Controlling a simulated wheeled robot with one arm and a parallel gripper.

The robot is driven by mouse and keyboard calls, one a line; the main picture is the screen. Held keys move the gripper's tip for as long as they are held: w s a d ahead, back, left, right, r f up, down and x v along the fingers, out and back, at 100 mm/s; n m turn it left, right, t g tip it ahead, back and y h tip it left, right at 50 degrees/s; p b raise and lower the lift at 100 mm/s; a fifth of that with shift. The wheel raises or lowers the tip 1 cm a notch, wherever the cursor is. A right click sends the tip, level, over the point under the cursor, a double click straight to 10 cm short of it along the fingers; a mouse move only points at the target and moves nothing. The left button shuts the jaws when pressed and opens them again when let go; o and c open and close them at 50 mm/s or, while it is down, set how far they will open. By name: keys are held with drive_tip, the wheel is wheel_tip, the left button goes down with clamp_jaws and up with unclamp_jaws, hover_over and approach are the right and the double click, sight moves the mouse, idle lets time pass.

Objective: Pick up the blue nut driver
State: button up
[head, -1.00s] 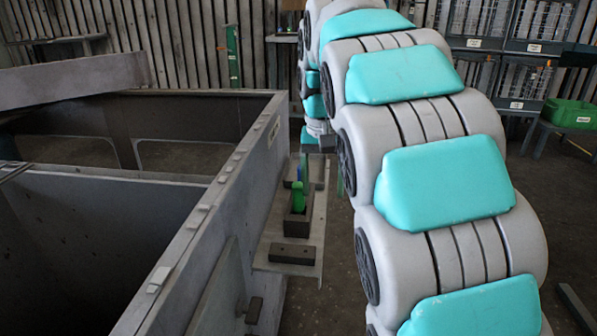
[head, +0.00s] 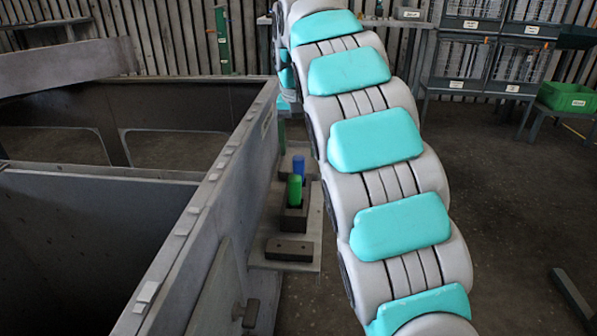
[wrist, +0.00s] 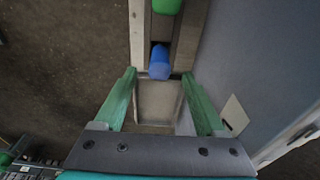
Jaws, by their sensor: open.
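The blue nut driver (head: 298,165) stands with its handle up in a dark holder (head: 293,217), just behind a green-handled tool (head: 294,188). In the wrist view the blue handle (wrist: 159,62) shows at the top middle, with the green handle (wrist: 166,5) beyond it at the edge. My gripper (wrist: 159,74) is open, its two green fingers wide apart. The blue handle lies ahead, roughly centred between the fingertips in the picture. I see no contact, and the gap in depth is hard to judge. The driver's lower part is hidden in the holder.
The holder sits on a narrow ledge (head: 257,252) beside the grey housing wall (head: 215,205). A dark flat block (head: 289,249) lies at the ledge's near end. A green bin (head: 567,97) and shelves (head: 490,55) stand at the back right. The floor right of my arm is mostly open.

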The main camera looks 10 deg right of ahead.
sight(299, 157)
drive_tip(key=shift+w+d+f, duration=0.1)
drive_tip(key=shift+w+f, duration=0.05)
drive_tip(key=shift+f, duration=1.1)
drive_tip(key=shift+w+d+f, duration=0.1)
drive_tip(key=shift+w+f, duration=0.05)
drive_tip(key=shift+f, duration=1.1)
clamp_jaws()
